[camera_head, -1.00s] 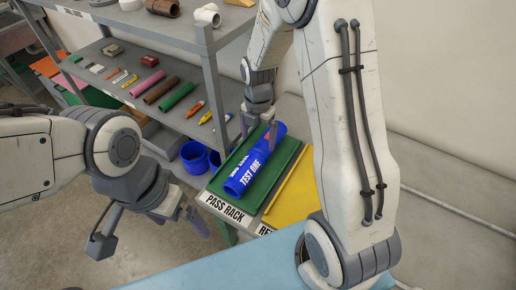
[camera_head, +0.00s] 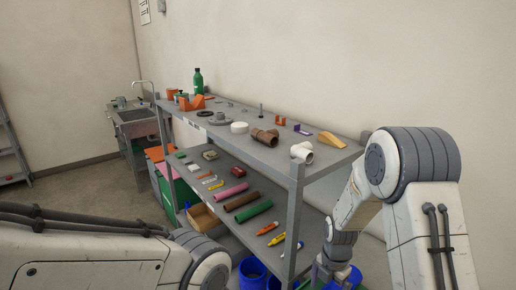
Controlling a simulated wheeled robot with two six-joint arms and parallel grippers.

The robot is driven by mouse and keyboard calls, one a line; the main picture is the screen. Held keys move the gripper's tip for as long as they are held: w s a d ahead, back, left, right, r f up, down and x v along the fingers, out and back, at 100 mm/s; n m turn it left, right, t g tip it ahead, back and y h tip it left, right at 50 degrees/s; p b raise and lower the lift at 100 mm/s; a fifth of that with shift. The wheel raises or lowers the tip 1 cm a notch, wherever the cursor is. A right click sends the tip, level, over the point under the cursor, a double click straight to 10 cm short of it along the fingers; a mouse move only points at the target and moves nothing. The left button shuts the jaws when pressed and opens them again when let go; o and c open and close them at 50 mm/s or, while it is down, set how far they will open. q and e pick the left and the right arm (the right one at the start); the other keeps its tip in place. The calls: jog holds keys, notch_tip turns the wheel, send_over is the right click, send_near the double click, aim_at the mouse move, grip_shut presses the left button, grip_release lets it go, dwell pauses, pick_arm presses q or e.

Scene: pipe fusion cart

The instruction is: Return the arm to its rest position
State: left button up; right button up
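A grey shelf cart (camera_head: 340,160) holds pipe fittings, a green bottle (camera_head: 198,80) and a yellow wedge (camera_head: 326,139) on top. Coloured pipes and markers lie on its lower shelf. Blue buckets (camera_head: 252,272) stand below. A sink (camera_head: 135,122) is at the far left.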

notch_tip(320, 180, down, 4)
jog(key=shift+f+p, duration=0.2)
jog(key=shift+p, duration=0.15)
jog(key=shift+r, duration=0.2)
